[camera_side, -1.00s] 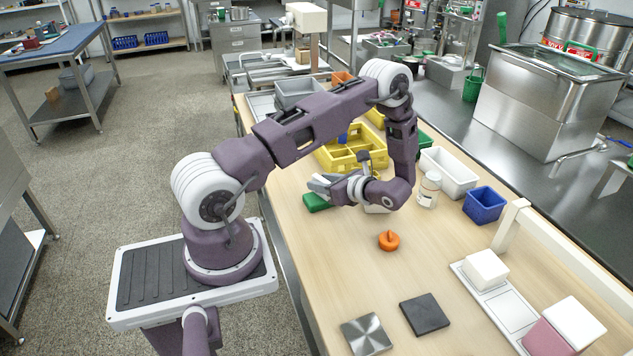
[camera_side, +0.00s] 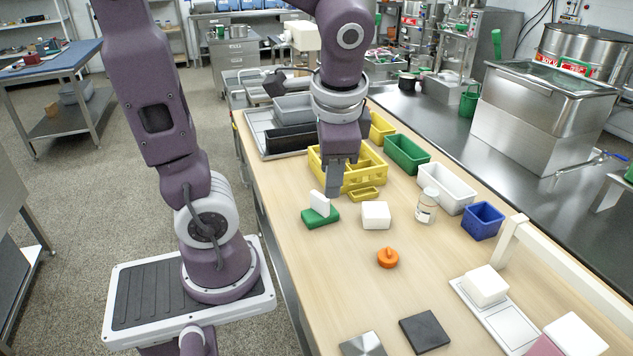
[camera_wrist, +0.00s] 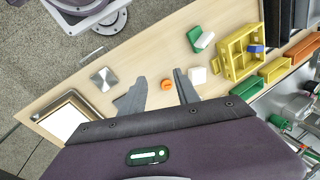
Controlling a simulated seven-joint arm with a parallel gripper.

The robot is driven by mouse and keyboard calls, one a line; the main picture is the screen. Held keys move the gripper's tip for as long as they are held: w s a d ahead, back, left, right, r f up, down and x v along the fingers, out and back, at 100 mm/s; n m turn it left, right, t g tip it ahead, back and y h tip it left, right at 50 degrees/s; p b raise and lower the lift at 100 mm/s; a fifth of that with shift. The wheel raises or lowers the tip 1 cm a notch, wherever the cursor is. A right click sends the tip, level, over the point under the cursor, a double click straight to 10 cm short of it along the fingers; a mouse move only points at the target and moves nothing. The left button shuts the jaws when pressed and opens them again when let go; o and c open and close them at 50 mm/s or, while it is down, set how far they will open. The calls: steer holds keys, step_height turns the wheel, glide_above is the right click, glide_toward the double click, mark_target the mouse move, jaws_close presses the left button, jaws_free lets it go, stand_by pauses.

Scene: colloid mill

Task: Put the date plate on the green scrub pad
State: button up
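The green scrub pad (camera_side: 322,220) lies on the wooden table in front of the yellow crate. A small white plate (camera_side: 319,203), which looks like the date plate, stands on edge on the pad, slightly tilted. No lettering can be read on it. The wrist view also shows the pad (camera_wrist: 195,34) with the white plate (camera_wrist: 205,40) on it. My gripper (camera_side: 333,190) points down near the crate, to the right of the plate in the side view and apart from it. In the wrist view, its fingers (camera_wrist: 160,92) are spread with nothing between them.
A white block (camera_side: 376,215), an orange knobbed disc (camera_side: 388,258) and a white jar (camera_side: 426,206) stand nearby. The yellow crate (camera_side: 375,180) and coloured bins (camera_side: 407,154) line the back. A metal plate (camera_side: 363,344) and dark plate (camera_side: 425,333) lie at the front.

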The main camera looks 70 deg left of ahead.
steer(key=s+d+r+n+t+h, duration=0.2)
steer(key=s+d+r+t+h, duration=0.1)
steer(key=s+d+t, duration=0.1)
steer(key=s+d, duration=0.1)
steer(key=d, duration=0.1)
steer(key=shift+d+n+t, duration=0.35)
steer(key=shift+n+t, duration=0.05)
